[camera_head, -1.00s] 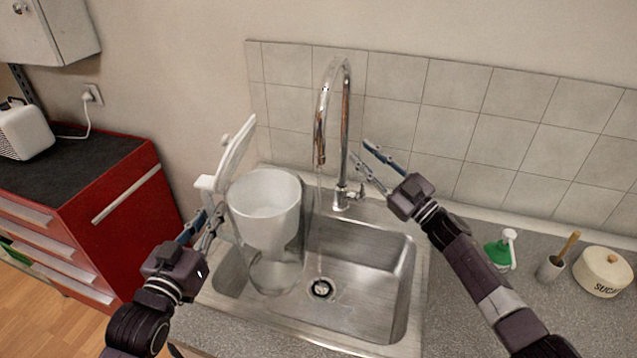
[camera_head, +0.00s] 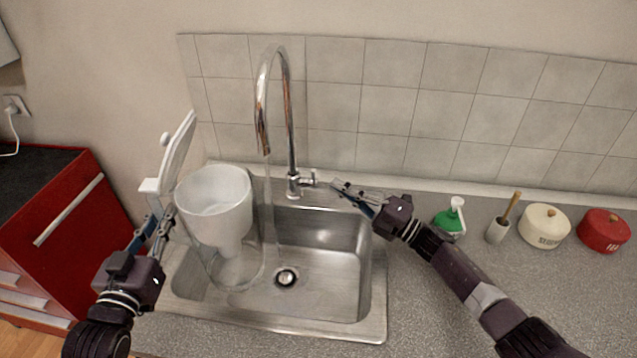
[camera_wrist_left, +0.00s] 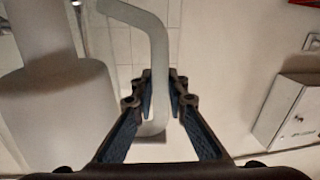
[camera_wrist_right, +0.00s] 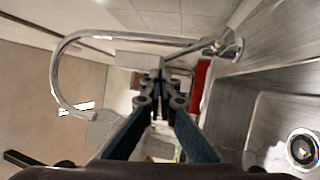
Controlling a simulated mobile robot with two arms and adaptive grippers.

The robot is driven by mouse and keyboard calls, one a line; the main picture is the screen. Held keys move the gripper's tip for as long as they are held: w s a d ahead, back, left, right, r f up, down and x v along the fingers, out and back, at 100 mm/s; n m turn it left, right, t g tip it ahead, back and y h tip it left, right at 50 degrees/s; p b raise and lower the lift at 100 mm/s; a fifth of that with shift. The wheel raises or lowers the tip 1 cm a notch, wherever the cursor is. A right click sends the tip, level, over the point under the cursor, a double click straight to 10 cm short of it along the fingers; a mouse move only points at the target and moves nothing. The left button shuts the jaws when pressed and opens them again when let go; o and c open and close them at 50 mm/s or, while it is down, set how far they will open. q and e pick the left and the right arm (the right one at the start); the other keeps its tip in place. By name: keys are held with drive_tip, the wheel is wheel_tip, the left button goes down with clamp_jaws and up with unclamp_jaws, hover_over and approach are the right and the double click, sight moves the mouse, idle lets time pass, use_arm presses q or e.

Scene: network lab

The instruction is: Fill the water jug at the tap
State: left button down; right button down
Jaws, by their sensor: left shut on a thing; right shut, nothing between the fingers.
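The water jug (camera_head: 215,205), clear with a white upper insert, stands over the left part of the sink. Its lid (camera_head: 177,155) is swung up on the left side. My left gripper (camera_head: 160,222) is shut on the jug's handle, which shows between the fingers in the left wrist view (camera_wrist_left: 157,75). The tap (camera_head: 290,130) arches up, its spout right of the jug's opening. A faint thin streak hangs below the spout, outside the jug. My right gripper (camera_head: 340,188) is shut and empty beside the tap's lever (camera_head: 310,178); I cannot tell whether they touch.
The steel sink (camera_head: 330,300) has bare room right of the jug. A green bottle (camera_head: 449,222), a brush in a cup (camera_head: 498,230), a cream pot (camera_head: 544,226) and a red pot (camera_head: 604,231) stand on the right counter. A red cabinet (camera_head: 70,220) is left.

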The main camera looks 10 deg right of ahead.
use_arm(q)
drive_tip(key=shift+r, duration=0.25)
use_arm(e)
wheel_tip(320, 180, down, 3)
drive_tip(key=s+d+n, duration=0.3)
drive_tip(key=n, duration=0.2)
drive_tip(key=x, duration=1)
drive_tip(key=shift+a+g, duration=0.3)
drive_tip(key=shift+w, duration=0.1)
drive_tip(key=shift+w+d+r+m+h, duration=0.25)
drive_tip(key=shift+w+r+m, duration=0.25)
drive_tip(key=shift+w, duration=0.25)
drive_tip(key=shift+w+d+r+m+h, duration=0.25)
drive_tip(key=shift+w+r+m, duration=0.25)
drive_tip(key=shift+w, duration=0.2)
drive_tip(key=shift+w+d+r+m+h, duration=0.25)
drive_tip(key=shift+w+r+m, duration=0.15)
drive_tip(key=shift+w+m, duration=0.3)
drive_tip(key=shift+w+r, duration=0.1)
drive_tip(key=shift+r, duration=0.1)
drive_tip(key=shift+d, duration=0.1)
